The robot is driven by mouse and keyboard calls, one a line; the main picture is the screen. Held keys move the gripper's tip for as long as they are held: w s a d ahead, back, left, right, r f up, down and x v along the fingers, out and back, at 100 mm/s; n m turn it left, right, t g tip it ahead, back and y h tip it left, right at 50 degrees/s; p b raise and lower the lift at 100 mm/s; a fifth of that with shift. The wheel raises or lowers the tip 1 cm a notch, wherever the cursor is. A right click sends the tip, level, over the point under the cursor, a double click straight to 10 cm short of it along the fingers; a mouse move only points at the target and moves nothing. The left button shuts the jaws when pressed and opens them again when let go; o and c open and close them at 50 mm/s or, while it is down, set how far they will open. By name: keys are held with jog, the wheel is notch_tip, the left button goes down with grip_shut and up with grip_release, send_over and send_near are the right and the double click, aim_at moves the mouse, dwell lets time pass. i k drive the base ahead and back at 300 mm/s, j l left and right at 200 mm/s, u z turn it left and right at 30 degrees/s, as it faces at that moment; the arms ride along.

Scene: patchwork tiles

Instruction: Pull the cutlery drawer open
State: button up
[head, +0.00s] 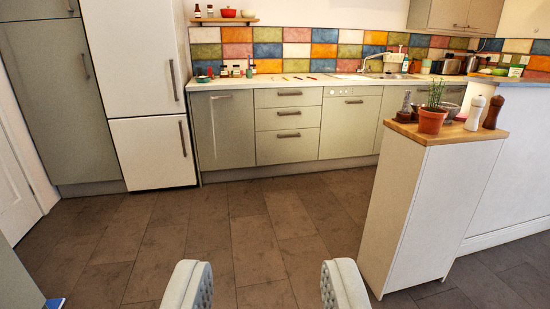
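A stack of three drawers (288,117) with grey-green fronts and dark bar handles sits in the base cabinets across the room. All three look shut. The top drawer (289,97) is just under the worktop; I cannot tell which one holds cutlery. My gripper (267,290) is at the bottom of the view, its two pale padded fingers wide apart with only floor tiles between them. It is empty and far from the drawers.
Dark tiled floor (215,225) lies clear between me and the cabinets. A white end unit (425,210) with a potted plant (432,120) and mills on top stands at the right. A white fridge-freezer (140,95) stands left of the base cabinets.

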aim_at(283, 92)
jog(key=i, duration=1.4)
jog(key=i+j+z, duration=0.1)
jog(key=i, duration=1.25)
jog(key=i+j, duration=0.15)
jog(key=i, duration=1.25)
